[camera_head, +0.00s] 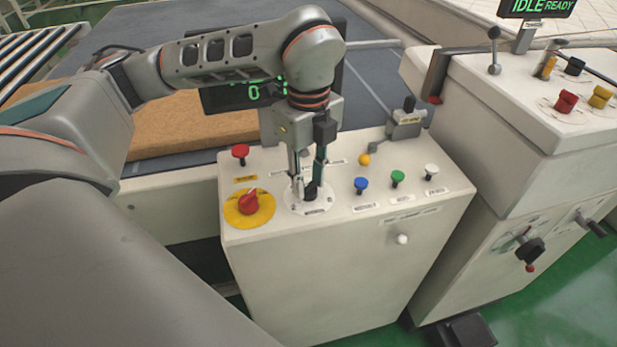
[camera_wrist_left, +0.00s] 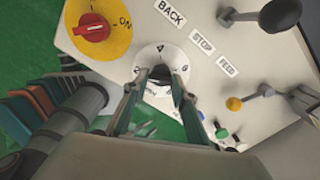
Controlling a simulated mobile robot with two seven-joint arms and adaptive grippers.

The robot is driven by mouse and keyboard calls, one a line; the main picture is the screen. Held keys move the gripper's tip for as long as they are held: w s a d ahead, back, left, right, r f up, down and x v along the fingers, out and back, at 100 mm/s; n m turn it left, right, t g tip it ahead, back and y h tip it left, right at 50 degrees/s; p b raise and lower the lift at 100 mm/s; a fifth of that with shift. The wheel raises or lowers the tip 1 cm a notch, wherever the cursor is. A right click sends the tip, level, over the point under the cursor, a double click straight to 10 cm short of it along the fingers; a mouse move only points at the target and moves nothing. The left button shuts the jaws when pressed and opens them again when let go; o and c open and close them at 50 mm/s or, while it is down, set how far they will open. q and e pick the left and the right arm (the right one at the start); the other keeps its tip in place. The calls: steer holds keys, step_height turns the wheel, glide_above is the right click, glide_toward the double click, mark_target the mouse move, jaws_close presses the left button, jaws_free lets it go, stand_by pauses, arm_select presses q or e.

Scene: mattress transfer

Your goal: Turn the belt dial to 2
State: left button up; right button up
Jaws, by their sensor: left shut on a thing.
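The belt dial (camera_head: 313,193) is a black knob on a round white plate (camera_head: 294,203) on top of the white control box. My left gripper (camera_head: 310,192) points down over it and is shut on the dial knob. In the left wrist view, the gripper (camera_wrist_left: 160,82) closes around the dark knob (camera_wrist_left: 160,74). The white plate (camera_wrist_left: 162,54) shows its printed marks around the knob, partly covered by my fingers. I cannot clearly read which mark the knob points to. My right gripper is in neither view.
Blue (camera_head: 361,184), green (camera_head: 398,177) and white (camera_head: 431,170) buttons stand to the right. A lever with a yellow ball (camera_head: 364,160) is behind them.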

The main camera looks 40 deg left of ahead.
mark_target(308, 184)
arm_select(q)
steer(key=shift+r+n, duration=0.1)
steer(key=shift+n, duration=0.5)
steer(key=o, duration=1.1)
step_height(308, 184, up, 12)
stand_by(0.4)
